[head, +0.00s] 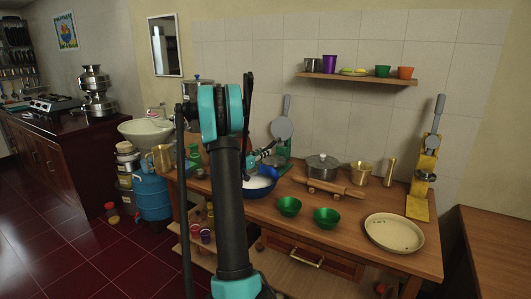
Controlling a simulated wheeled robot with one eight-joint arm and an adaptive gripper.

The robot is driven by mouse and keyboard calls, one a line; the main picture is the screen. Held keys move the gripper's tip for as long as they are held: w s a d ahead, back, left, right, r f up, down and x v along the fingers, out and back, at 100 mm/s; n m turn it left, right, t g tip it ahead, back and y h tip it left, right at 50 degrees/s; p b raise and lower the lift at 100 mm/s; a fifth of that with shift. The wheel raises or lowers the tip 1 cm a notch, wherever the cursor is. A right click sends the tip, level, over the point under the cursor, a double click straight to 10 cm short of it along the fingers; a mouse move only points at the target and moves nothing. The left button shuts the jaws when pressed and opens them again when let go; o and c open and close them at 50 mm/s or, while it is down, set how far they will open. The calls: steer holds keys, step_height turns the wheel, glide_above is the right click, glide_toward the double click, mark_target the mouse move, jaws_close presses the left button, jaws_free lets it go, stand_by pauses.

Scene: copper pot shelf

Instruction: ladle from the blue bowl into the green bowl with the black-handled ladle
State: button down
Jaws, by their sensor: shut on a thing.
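The blue bowl (262,187) stands on the wooden table and holds something white. My arm hides its left part. My gripper (262,155) is just above and behind the blue bowl, small and partly hidden by my arm. It is shut on the black-handled ladle. A dark upright bar (248,92) beside my arm looks like the ladle's handle; the ladle's cup cannot be made out. Two green bowls stand in front and to the right of the blue bowl, a left green bowl (289,206) and a right green bowl (327,218).
A rolling pin (336,187), a lidded pot (322,167) and a brass pot (360,172) stand behind the green bowls. A pale round plate (394,233) lies at the right. Grey-handled presses (282,127) (434,130) stand at the back. A shelf (358,78) hangs above.

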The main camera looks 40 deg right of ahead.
mark_target(269, 170)
step_height(269, 170, down, 7)
steer(key=shift+s+f, duration=0.1)
steer(key=shift+f, duration=0.1)
steer(key=shift+s+f, duration=0.15)
stand_by(0.5)
steer(key=shift+s, duration=0.1)
steer(key=shift+d+f, duration=0.1)
steer(key=shift+f, duration=0.05)
stand_by(1.2)
steer(key=shift+d+f+y, duration=0.4)
steer(key=shift+f+y, duration=0.2)
steer(key=shift+y, duration=0.3)
steer(key=shift+w+d+f+g+y, duration=0.2)
steer(key=shift+w+f+g+y, duration=0.3)
steer(key=shift+y, duration=0.3)
steer(key=shift+s+f, duration=0.1)
steer(key=shift+a, duration=0.15)
